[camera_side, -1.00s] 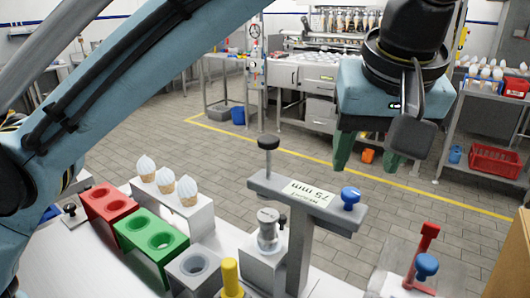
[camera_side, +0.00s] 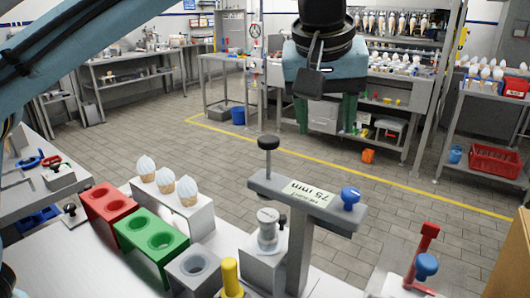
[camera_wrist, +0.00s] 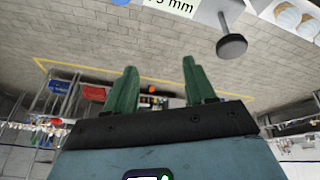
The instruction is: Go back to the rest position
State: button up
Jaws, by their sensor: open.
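My gripper (camera_side: 326,113) is high above the work table in the side view, with two green fingers pointing down and a clear gap between them. It is open and empty. In the wrist view the two fingers (camera_wrist: 158,88) stand apart with only the floor and far shelves behind them. No object is near the fingertips. Below it in the side view stands a grey post with a crossbar labelled 75 mm (camera_side: 310,193).
Three ice cream cones (camera_side: 166,180) stand in a white holder. Red (camera_side: 108,203), green (camera_side: 150,236) and grey (camera_side: 193,268) holders sit in front. A yellow peg (camera_side: 231,277) and a red stand (camera_side: 421,255) are nearby. The air around my gripper is clear.

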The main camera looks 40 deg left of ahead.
jog(key=s+a+f+m+t+h, duration=0.1)
jog(key=a+f, duration=0.2)
jog(key=a, duration=0.5)
jog(key=a+f+m+t, duration=0.1)
jog(key=a+f, duration=0.1)
jog(key=a, duration=0.6)
jog(key=s+a+f+m, duration=0.1)
jog(key=s+a+f, duration=0.3)
jog(key=s+f, duration=0.2)
jog(key=s+a+f+m, duration=0.2)
jog(key=s+a+f, duration=0.3)
jog(key=f, duration=0.4)
jog(key=shift+s+t, duration=0.3)
jog(key=shift+s, duration=0.1)
